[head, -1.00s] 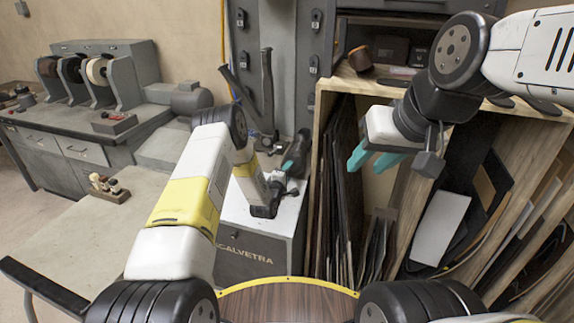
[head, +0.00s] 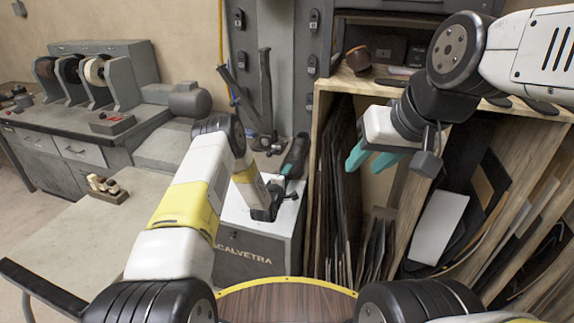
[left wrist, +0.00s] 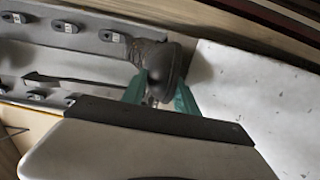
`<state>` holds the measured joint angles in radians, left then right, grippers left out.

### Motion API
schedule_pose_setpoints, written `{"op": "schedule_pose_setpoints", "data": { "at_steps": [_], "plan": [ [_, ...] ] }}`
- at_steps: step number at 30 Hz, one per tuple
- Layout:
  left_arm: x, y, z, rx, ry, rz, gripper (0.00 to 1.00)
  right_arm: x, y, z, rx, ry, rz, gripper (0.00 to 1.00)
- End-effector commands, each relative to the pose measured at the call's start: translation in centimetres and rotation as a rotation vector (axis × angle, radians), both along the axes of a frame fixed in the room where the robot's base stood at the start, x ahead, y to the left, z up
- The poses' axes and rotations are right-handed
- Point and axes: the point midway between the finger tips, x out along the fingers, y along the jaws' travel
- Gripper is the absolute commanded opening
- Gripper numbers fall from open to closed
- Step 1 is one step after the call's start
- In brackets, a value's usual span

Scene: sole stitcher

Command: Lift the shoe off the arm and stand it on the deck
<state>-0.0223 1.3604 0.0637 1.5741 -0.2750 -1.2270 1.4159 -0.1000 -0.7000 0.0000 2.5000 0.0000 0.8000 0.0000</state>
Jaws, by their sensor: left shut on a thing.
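The dark shoe (head: 298,153) is at the back right of the pale deck (head: 236,212) of the machine marked CALVETRA. My left gripper (head: 285,172) is shut on the shoe's near end. In the left wrist view, the shoe (left wrist: 166,72) sits between the two teal fingers of my left gripper (left wrist: 160,95), beside the speckled pale deck (left wrist: 255,85). I cannot tell whether its sole touches the deck. My forearm hides part of the deck in the head view. My right gripper (head: 370,160) is open and empty, high in front of the wooden rack.
The grey machine column (head: 283,60) rises behind the deck, with dark levers (head: 266,88) beside the shoe. The wooden rack (head: 318,115) with upright sheets stands close on the right. A pale table (head: 75,235) is at the left.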

Motion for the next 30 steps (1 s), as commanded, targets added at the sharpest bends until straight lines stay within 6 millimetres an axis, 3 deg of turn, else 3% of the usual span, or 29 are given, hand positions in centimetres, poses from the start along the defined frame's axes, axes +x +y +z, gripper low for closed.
{"op": "schedule_pose_setpoints", "data": {
  "at_steps": [30],
  "plan": [
    [0.1, 0.0, -1.1, -0.001, -0.004, 0.001, 0.0, 0.0, 0.0, 0.0, 0.0, 0.0, 0.0, 0.36]
  ]
}}
